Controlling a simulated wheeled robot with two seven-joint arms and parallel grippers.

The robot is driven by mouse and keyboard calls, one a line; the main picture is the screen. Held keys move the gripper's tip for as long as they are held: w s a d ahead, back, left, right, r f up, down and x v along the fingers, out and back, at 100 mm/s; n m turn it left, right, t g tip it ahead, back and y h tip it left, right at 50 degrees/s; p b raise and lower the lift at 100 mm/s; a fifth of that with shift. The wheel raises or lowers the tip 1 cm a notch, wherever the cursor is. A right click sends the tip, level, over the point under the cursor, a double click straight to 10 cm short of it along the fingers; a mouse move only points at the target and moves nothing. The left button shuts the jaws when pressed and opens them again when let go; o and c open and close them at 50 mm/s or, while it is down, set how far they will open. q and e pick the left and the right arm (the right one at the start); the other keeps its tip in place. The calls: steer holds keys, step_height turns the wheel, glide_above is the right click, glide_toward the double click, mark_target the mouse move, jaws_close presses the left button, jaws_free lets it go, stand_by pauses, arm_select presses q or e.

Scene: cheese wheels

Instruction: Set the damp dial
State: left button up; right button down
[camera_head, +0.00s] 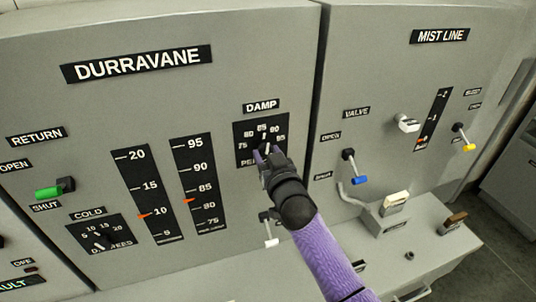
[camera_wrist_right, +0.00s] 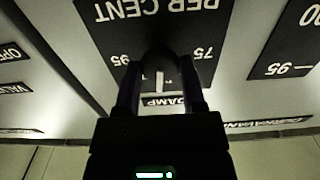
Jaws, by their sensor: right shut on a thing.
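The damp dial's black plate (camera_head: 243,130) sits under the DAMP label on the grey DURRAVANE panel. Its scale shows 75, 80, 85, 90 and 95. My right gripper (camera_head: 266,153) is at the dial, shut on its knob, and hides the plate's lower part. In the right wrist view the plate (camera_wrist_right: 120,35) appears upside down, and my right gripper (camera_wrist_right: 160,75) has one finger on each side of the dark knob (camera_wrist_right: 160,60). A pale pointer mark shows between the fingers; its exact reading is hard to tell. My left gripper is not in view.
Left of the dial are two gauges, one (camera_head: 199,180) up to 95 with its orange marker just above 80, and a COLD dial (camera_head: 100,236). A white-tipped lever (camera_head: 270,228) sits just below my right gripper. A blue-tipped valve lever (camera_head: 355,168) stands to the right.

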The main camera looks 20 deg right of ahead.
steer(key=m+p, duration=0.1)
steer(key=m, duration=0.5)
stand_by(0.6)
steer(key=shift+c, duration=1)
jaws_free()
steer(key=shift+s, duration=0.1)
steer(key=s, duration=0.9)
steer(key=shift+s+d, duration=0.15)
steer(key=shift+s, duration=0.25)
